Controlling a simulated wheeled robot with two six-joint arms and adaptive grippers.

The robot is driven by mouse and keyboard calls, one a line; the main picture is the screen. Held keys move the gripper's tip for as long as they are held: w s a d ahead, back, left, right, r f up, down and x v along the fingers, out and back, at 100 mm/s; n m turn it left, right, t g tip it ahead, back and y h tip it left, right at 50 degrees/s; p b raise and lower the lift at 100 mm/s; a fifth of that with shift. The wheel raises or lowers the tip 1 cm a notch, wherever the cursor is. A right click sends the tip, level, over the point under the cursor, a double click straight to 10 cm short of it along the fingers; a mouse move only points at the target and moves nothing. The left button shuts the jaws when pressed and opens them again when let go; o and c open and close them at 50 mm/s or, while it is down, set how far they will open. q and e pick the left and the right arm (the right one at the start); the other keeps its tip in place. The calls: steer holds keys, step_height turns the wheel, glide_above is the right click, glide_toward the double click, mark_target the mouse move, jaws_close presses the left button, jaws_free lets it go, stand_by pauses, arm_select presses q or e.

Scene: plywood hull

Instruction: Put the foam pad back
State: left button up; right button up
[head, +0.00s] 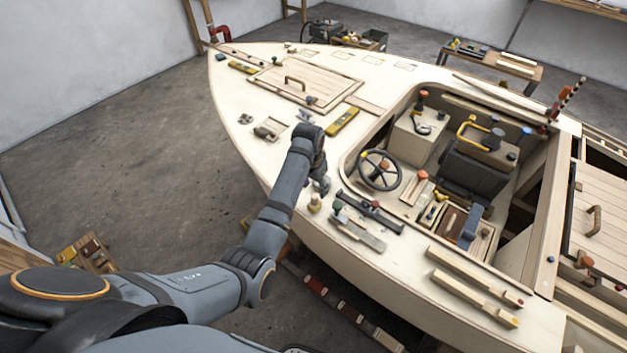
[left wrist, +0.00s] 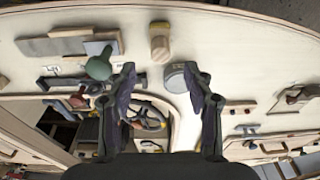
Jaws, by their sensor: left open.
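My left gripper (head: 321,186) is over the near edge of the plywood deck (head: 240,100), left of the steering wheel. In the left wrist view its two dark fingers (left wrist: 163,88) are spread apart, with nothing held between them. A grey rounded piece (left wrist: 176,78) lies on the deck between the fingers, close to the right one. I cannot tell whether it is the foam pad. A wooden knob-shaped piece (left wrist: 159,43) stands beside it, and a green-headed tool (left wrist: 99,67) lies to the left. My right gripper is not in view.
The cockpit holds a steering wheel (head: 380,170) and a dark seat (head: 474,168). A yellow level (head: 342,122) lies on the deck. A dark clamp-like bar (head: 370,211) and wooden strips (head: 473,286) lie along the near side. A hatch lid (head: 300,82) is farther forward.

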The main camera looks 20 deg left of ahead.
mark_target(313, 198)
arm_select(q)
steer(key=shift+s+a+r, duration=0.1)
steer(key=shift+s+r, duration=0.1)
steer(key=shift+r, duration=0.95)
steer(key=shift+s+r, duration=0.15)
steer(key=shift+r, duration=0.95)
